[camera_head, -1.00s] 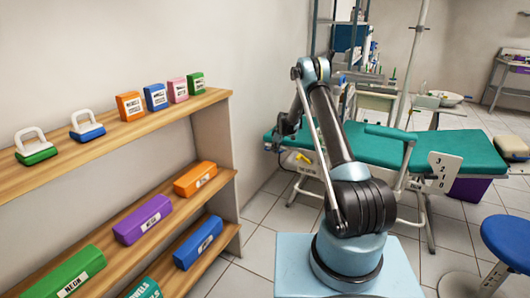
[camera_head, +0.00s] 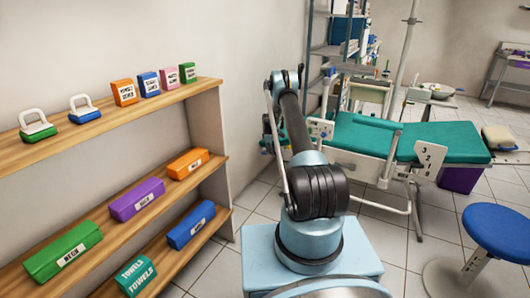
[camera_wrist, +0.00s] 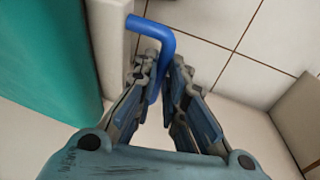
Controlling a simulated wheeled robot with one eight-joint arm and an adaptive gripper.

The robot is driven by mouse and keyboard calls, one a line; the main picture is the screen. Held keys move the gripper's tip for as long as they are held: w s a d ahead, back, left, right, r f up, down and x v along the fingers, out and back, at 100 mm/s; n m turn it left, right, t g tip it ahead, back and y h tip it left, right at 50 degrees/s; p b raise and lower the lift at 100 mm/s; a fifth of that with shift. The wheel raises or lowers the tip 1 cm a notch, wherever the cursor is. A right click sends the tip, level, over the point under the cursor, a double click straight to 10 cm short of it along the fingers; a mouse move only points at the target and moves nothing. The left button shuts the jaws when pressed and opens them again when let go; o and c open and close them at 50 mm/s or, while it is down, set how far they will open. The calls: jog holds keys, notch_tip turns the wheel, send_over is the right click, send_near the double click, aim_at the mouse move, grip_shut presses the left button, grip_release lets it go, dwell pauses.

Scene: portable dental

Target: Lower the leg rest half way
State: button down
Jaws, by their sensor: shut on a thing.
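The teal dental chair (camera_head: 365,135) lies stretched out beyond my arm in the head view. A white plate with numbers (camera_head: 430,159) hangs on its near right side, and a smaller white plate (camera_head: 320,128) shows near its left end. In the wrist view, a blue bent lever (camera_wrist: 166,42) sticks out from a white side panel (camera_wrist: 108,35) beside a teal cushion (camera_wrist: 45,70). My gripper (camera_wrist: 164,68) is shut on the lever, its fingers on either side of it. In the head view my arm partly hides the chair's left end and the gripper's hold.
Wooden shelves (camera_head: 205,120) with coloured boxes stand along the left wall. A blue round stool (camera_head: 499,232) stands at the front right. A metal rack (camera_head: 318,58) is behind the chair. Tiled floor is open between the chair and the stool.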

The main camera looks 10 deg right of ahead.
jog(key=c, duration=1.6)
grip_release()
jog(key=shift+c, duration=0.2)
jog(key=shift+r, duration=0.1)
notch_tip(320, 180, up, 12)
jog(key=s, duration=0.2)
jog(key=shift+a+f, duration=0.2)
jog(key=shift+a, duration=0.15)
jog(key=shift+r, duration=0.1)
